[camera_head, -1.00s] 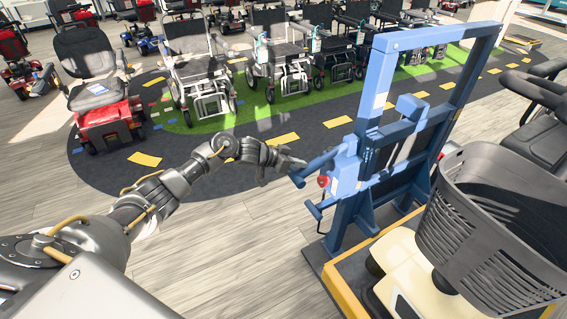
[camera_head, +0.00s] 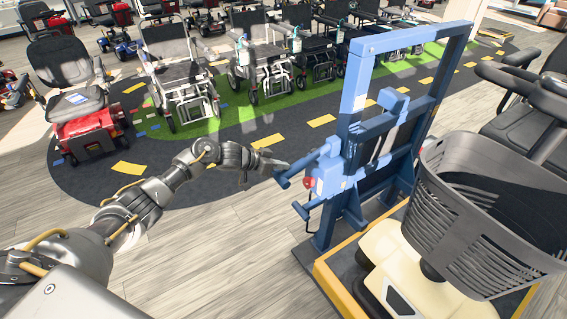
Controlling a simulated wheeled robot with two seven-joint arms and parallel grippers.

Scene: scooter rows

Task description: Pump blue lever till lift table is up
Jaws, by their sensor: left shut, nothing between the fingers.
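The blue lift table (camera_head: 353,110) stands upright right of centre, with a tall blue frame over a low yellow-edged platform (camera_head: 334,287). Its blue lever (camera_head: 296,170) sticks out to the left from the pump housing. My left gripper (camera_head: 279,165) is shut and empty, with its fingertips at the lever's outer end. From this view I cannot tell whether they touch it. A second, smaller blue handle (camera_head: 305,207) sits lower on the unit, below a red knob (camera_head: 309,183). My right gripper is not in view.
A cream scooter with a grey basket (camera_head: 490,215) stands on the platform at right. Rows of wheelchairs and a red scooter (camera_head: 88,130) line the back on a dark and green mat. The wooden floor (camera_head: 220,265) between my left arm and the lift is clear.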

